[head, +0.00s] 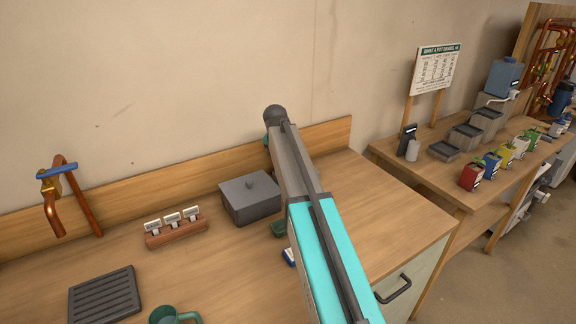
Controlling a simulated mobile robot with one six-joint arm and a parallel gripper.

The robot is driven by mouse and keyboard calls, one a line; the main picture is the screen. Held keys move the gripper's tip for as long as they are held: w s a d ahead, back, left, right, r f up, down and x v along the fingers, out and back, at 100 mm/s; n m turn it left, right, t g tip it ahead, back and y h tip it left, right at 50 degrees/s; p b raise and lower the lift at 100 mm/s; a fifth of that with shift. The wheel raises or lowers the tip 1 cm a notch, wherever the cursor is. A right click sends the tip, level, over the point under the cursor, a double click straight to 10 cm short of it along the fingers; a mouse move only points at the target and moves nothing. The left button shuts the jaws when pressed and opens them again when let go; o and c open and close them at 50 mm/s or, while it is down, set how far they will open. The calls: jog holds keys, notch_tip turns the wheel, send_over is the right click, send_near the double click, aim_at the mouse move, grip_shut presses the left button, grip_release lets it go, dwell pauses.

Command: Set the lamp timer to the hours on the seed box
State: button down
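I cannot make out a lamp timer for certain in the head view. A small blue and white item (289,256) lies on the near bench, partly hidden behind my arm. I cannot tell whether it is the seed box. A dark green item (279,229) beside it is also partly hidden by my arm. My teal and grey arm crosses the middle of the view, up to a dark rounded joint near the wall. My gripper's fingers do not show.
The near bench (392,228) holds a lidded grey box (252,198), a rack with white tags (176,228), a dark slatted tray (105,294), a green mug (168,315) and copper piping (52,205). The right bench (437,173) holds several coloured pots, grey steps (466,136) and a sign (436,70).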

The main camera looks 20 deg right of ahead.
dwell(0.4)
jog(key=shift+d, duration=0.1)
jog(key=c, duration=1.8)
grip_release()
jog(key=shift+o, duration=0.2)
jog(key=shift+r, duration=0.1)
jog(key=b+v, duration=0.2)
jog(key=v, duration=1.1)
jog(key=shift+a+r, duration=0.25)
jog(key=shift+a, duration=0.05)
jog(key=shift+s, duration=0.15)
